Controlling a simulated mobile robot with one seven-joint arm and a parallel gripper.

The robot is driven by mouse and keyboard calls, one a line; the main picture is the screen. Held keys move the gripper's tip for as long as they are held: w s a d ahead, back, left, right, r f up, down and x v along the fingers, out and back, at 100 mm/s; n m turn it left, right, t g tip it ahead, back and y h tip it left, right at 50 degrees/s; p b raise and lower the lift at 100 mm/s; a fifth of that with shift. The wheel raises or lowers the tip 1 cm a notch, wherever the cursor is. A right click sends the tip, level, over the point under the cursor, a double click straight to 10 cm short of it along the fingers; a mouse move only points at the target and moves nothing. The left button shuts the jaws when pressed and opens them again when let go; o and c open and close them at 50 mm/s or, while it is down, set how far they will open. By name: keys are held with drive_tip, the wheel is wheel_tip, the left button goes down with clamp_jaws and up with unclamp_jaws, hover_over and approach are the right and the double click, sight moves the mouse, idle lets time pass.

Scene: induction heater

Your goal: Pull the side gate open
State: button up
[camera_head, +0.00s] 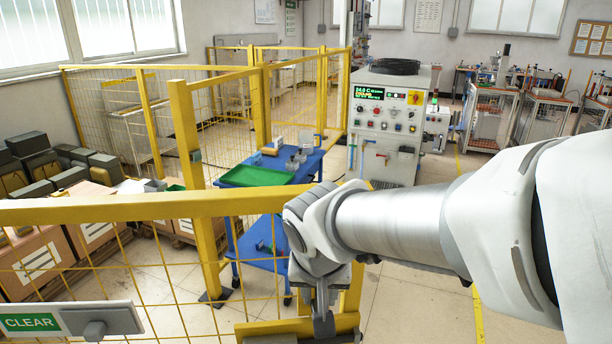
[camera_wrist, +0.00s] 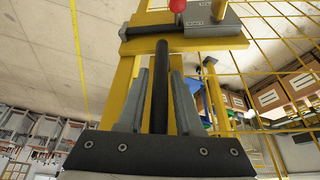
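The side gate is a yellow frame with wire mesh; its top rail (camera_head: 120,209) crosses the foreground in the head view. My gripper (camera_head: 322,312) is at the gate's right end, below the top rail. In the wrist view a dark upright handle bar (camera_wrist: 160,90) stands between the two grey fingers of my gripper (camera_wrist: 158,85). The fingers look open around the bar, with a narrow gap on the right side; contact is not clear. A grey latch box with a red knob (camera_wrist: 178,5) sits beyond the handle on a yellow bracket.
A green CLEAR sign (camera_head: 32,323) is on the gate at lower left. Behind it stand a blue cart (camera_head: 305,166) with a green tray (camera_head: 256,176), crates (camera_head: 30,262) at left, and the heater cabinet (camera_head: 385,140). Floor right of the gate looks clear.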

drive_tip(key=shift+o, duration=0.8)
drive_tip(key=p+v, duration=0.2)
drive_tip(key=v, duration=1.5)
drive_tip(key=shift+r, duration=0.25)
